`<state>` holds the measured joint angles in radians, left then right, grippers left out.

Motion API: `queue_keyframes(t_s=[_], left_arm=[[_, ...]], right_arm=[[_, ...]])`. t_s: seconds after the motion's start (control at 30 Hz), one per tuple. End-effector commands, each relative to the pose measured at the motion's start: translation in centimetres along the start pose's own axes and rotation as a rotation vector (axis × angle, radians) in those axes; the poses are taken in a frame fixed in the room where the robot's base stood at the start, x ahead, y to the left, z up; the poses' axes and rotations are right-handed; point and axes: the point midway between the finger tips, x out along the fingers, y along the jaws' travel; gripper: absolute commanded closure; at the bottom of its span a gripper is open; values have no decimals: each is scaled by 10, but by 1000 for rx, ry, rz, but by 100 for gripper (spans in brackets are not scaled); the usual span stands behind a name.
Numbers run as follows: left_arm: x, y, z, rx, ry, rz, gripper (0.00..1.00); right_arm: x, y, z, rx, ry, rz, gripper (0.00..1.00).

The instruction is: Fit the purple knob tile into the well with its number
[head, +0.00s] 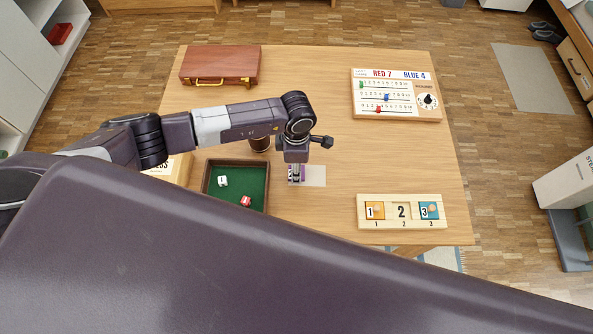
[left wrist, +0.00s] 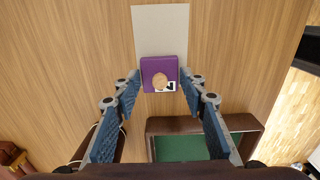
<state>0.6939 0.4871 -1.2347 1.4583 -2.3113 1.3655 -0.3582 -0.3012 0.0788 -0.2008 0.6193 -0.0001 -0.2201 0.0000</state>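The purple knob tile (left wrist: 151,67) has a round wooden knob and a partly hidden black-and-white number patch. It is at the near end of a pale card in the left wrist view, and bits of it show in the head view. My left gripper (head: 296,179) points down over it. The number board (head: 381,224) has an orange 1 tile, a blue 3 tile and an empty middle well marked 2 (head: 401,212). My right gripper is out of view.
The pale card (head: 316,176) lies beside the gripper. A green-lined dice tray (head: 236,163) stands left of it, with a brown cup (head: 259,144) behind. A wooden case (head: 220,65) and a scoreboard (head: 396,94) are at the back. Table between card and number board is clear.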

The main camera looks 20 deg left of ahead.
Motion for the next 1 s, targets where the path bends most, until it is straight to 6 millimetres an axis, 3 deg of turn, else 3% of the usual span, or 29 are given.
queue_keyframes(t_s=[0.03, 0.33, 0.77, 0.87, 1.0], left_arm=[[0, 0, 0, 0, 0, 0, 69], [0, 0, 0, 0, 0, 0, 100], [-8, 1, 0, 0, -2, 2, 100], [-20, 2, 0, -1, -2, 3, 100], [-52, 3, 0, 1, -4, 7, 100]], right_arm=[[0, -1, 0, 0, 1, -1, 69], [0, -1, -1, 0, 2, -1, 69], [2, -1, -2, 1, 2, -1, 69], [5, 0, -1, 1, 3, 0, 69], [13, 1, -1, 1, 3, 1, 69]])
